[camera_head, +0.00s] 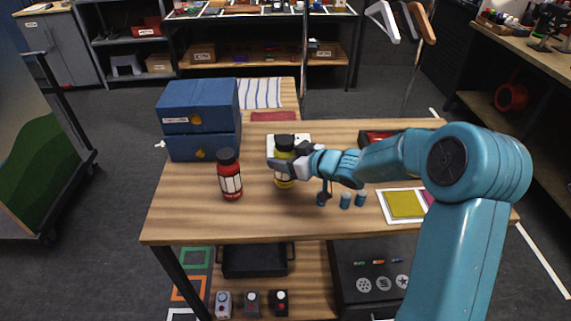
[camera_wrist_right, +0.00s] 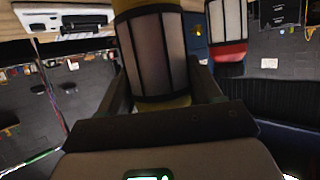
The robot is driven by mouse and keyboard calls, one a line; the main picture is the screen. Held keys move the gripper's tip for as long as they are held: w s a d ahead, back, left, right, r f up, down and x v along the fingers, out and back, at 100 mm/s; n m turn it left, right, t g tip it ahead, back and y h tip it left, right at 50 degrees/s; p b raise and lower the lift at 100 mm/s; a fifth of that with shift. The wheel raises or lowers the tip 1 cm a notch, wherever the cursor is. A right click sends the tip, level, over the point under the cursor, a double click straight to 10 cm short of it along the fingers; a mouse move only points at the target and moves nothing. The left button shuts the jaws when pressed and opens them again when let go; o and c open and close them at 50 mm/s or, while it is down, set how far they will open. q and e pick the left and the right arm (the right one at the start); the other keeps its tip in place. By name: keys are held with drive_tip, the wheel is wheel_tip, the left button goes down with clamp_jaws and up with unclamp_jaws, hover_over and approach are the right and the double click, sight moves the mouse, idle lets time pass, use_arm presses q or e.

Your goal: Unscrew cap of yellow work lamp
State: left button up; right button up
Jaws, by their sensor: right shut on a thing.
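The yellow work lamp (camera_head: 284,183) stands on the wooden table, with a dark cap (camera_head: 284,141) on top and a yellow band just under it. My right gripper (camera_head: 283,163) reaches in from the right and is shut on the lamp's middle, below the cap. In the right wrist view, the lamp's pale barred panels (camera_wrist_right: 160,55) sit between my right fingers (camera_wrist_right: 165,85). The fingers hide part of the lamp in the head view. The cap is out of the wrist view. My left gripper is in neither view.
A red work lamp (camera_head: 230,178) with a dark cap stands left of the yellow one. Blue drawer boxes (camera_head: 198,135) stand behind it. Small blue cylinders (camera_head: 346,200) and a board with a yellow square (camera_head: 404,204) lie to the right. The front left tabletop is clear.

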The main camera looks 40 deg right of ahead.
wheel_tip(320, 180, up, 17)
drive_tip(key=p, duration=0.7)
drive_tip(key=shift+f, duration=0.1)
drive_tip(key=o, duration=0.3)
drive_tip(key=c, duration=0.6)
